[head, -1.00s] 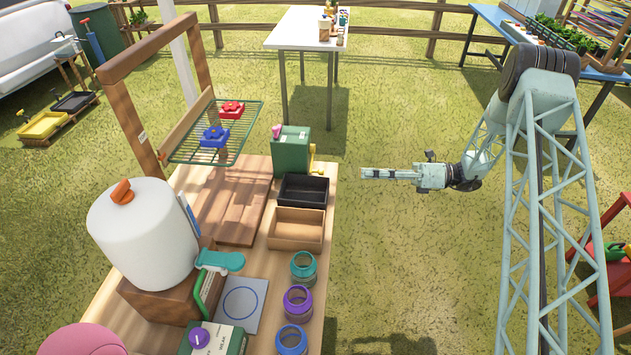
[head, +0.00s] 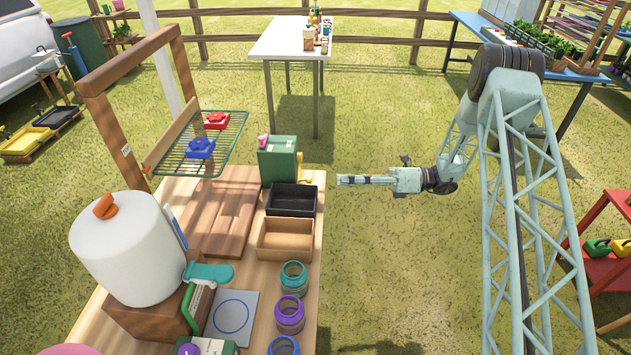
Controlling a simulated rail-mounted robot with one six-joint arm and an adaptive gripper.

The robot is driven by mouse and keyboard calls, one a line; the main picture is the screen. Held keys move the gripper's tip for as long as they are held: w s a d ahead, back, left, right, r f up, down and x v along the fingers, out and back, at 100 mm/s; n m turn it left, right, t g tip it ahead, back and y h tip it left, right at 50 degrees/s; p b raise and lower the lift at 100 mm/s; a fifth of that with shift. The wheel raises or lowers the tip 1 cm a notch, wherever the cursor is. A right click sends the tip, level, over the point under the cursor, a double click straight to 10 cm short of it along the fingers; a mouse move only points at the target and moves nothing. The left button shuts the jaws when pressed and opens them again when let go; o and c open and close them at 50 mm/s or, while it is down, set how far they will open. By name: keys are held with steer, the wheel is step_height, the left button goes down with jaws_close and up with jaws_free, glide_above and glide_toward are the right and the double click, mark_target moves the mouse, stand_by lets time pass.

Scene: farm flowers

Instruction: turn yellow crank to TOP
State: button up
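A yellow crank (head: 301,168) is on the right side of a green box (head: 278,160) with a pink knob (head: 263,141) on top, standing at the far part of the wooden workbench. The crank is small in the head view and its exact angle is hard to tell. My gripper (head: 341,179) points left toward the crank, with a small gap in the picture between its tips and the crank. It appears to hold nothing. Its fingers look thin and lined up, so their opening is not clear.
A black tray (head: 313,199) and a tan tray (head: 287,253) lie in front of the green box. A wire rack (head: 200,164) with red and blue valves stands to its left. Jars line the bench's right edge. Grass around my gripper is clear.

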steer(key=a+b, duration=0.1)
steer(key=a, duration=0.8)
steer(key=shift+s+a, duration=0.15)
steer(key=shift+a, duration=0.2)
jaws_close()
